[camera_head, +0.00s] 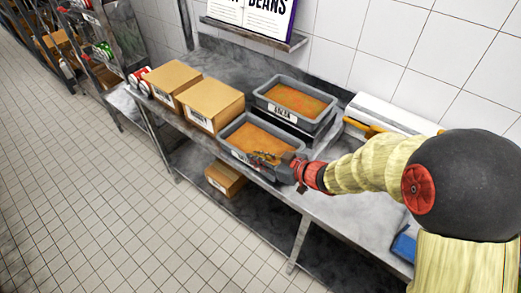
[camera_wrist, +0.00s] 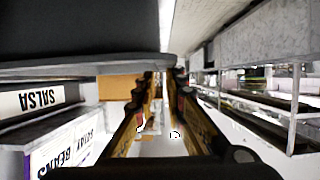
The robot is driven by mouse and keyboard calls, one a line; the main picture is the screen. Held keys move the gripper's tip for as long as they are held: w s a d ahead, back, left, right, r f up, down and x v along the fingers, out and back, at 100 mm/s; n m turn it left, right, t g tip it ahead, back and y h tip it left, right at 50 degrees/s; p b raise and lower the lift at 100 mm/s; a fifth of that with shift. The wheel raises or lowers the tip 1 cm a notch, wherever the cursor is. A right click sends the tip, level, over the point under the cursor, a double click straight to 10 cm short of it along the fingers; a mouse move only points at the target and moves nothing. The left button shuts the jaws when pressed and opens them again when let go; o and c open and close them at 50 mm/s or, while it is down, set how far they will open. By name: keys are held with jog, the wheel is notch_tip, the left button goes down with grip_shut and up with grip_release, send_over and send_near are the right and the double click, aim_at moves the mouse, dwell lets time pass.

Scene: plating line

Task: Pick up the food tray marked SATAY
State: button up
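Two grey trays of orange food stand on the steel counter. The front tray (camera_head: 226,128) has its label mostly hidden behind my gripper, so I cannot read it. My gripper (camera_head: 262,157) is at this tray's near right side in the head view; contact is unclear. The rear tray (camera_head: 257,98) has a white label, which reads SALSA upside down in the wrist view (camera_wrist: 40,99). In the wrist view a dark grey surface spans the top, close above my fingers (camera_wrist: 167,85). The fingers show a gap between them with nothing visibly held.
Two cardboard boxes (camera_head: 212,104) (camera_head: 172,80) stand left of the trays. A sign (camera_head: 250,14) on the wall shelf reads BEANS; SATAY also shows on it in the wrist view (camera_wrist: 72,150). Another box (camera_head: 224,178) sits on the lower shelf. A blue object (camera_head: 403,246) lies at right.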

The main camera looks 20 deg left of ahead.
aim_at(245, 154)
jog(key=b+x, duration=0.1)
jog(key=x, duration=0.2)
jog(key=shift+w+a+f, duration=0.1)
jog(key=shift+a+f, duration=0.1)
jog(key=shift+f, duration=0.1)
jog(key=shift+r, duration=0.1)
grip_shut()
dwell(0.3)
jog(key=shift+r, duration=0.2)
